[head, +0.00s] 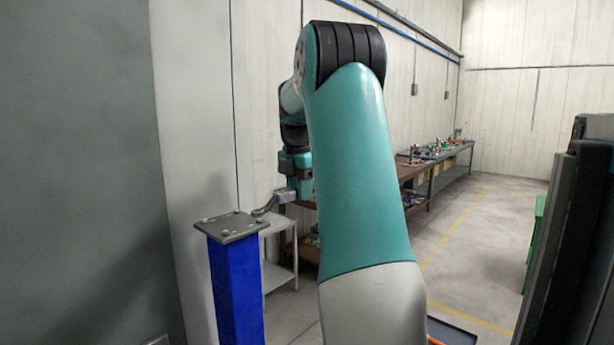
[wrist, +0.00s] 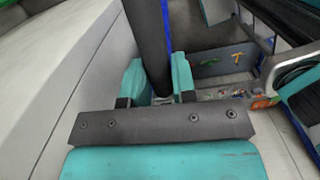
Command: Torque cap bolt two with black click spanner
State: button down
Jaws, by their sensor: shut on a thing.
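A blue post (head: 236,290) stands upright at the left in the head view. On it lies a grey square cap plate (head: 228,228) with bolt heads near its corners. My gripper (head: 296,190) is to the right of the plate and a little above it, shut on a spanner (head: 272,203) that looks grey here. The spanner reaches down left to the plate's right side; I cannot tell whether its end sits on a bolt. In the wrist view my gripper (wrist: 158,68) has its two teal fingers on either side of a dark bar (wrist: 148,35), apparently the spanner.
A small pale table (head: 280,275) stands behind the post. Workbenches with small items (head: 435,150) run along the back wall. A grey wall is close at left, and a dark upright structure (head: 565,230) stands at right. Open floor lies between.

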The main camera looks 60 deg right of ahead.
jog(key=shift+w+d+n, duration=0.2)
jog(key=shift+w+n, duration=0.3)
jog(key=shift+d, duration=0.1)
jog(key=shift+f, duration=0.8)
jog(key=shift+s, duration=0.1)
dwell(0.4)
jog(key=s+a+m+b, duration=0.2)
jog(key=s+a+m, duration=0.4)
jog(key=s+m, duration=0.2)
jog(key=shift+a+m+y, duration=0.25)
jog(key=shift+m+y, duration=0.05)
jog(key=shift+m, duration=0.8)
dwell(0.5)
